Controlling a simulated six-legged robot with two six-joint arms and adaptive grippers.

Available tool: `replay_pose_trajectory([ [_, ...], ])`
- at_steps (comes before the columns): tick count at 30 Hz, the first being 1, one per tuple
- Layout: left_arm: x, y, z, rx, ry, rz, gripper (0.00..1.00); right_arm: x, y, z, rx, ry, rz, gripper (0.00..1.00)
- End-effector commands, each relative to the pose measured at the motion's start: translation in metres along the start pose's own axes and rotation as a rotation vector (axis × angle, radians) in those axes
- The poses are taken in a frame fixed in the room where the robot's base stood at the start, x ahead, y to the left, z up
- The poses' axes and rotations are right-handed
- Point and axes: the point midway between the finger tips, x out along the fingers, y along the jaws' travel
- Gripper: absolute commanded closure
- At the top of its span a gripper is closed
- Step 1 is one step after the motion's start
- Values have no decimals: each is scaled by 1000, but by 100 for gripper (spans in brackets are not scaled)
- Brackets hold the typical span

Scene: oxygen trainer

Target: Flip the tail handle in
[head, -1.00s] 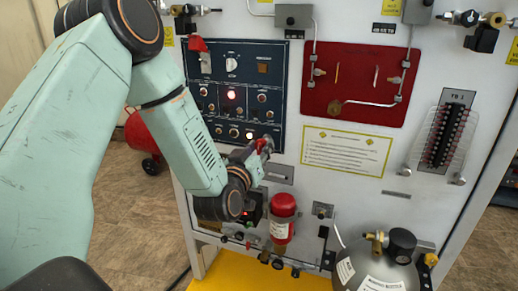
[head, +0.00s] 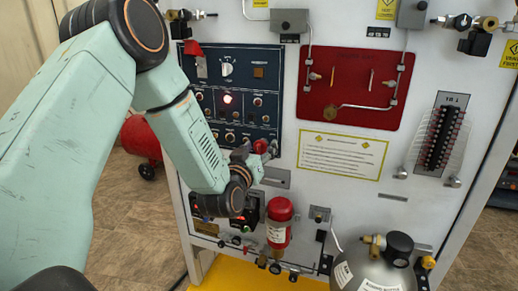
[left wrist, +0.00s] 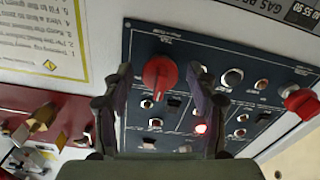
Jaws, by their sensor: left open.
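A red handle (left wrist: 160,78) on a dark blue switch panel (left wrist: 140,55) stands between my left gripper's fingers in the left wrist view. The lettering above it is too small to read surely. My left gripper (left wrist: 160,74) is open, with a finger on each side of the handle; I cannot tell if either touches it. In the head view the same red handle (head: 261,146) shows at the panel's lower right corner, partly hidden by my left gripper (head: 252,152). A second red handle (left wrist: 301,101) is at the panel's other end, at upper left in the head view (head: 192,48). My right gripper is not seen.
A lit red lamp (head: 227,99) and several knobs are on the panel. A red plate (head: 355,88) with tubes is to its right. A red cylinder (head: 279,222) and a grey tank (head: 375,270) are below. A placard (head: 342,156) is beside the gripper.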

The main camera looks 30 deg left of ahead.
Motion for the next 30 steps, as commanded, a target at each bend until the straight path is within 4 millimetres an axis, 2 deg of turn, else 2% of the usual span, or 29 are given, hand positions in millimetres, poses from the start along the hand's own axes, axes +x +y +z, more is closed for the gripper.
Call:
replay_pose_trajectory([
  [5,-2,0,0,-1,-1,-1,42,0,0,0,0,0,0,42],
  [8,-11,0,0,-2,-1,0,42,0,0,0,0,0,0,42],
  [21,-93,0,0,-5,-1,-1,42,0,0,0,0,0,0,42],
  [25,-110,0,0,-3,0,0,42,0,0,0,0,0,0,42],
  [30,-121,0,-1,-1,2,1,42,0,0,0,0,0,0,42],
])
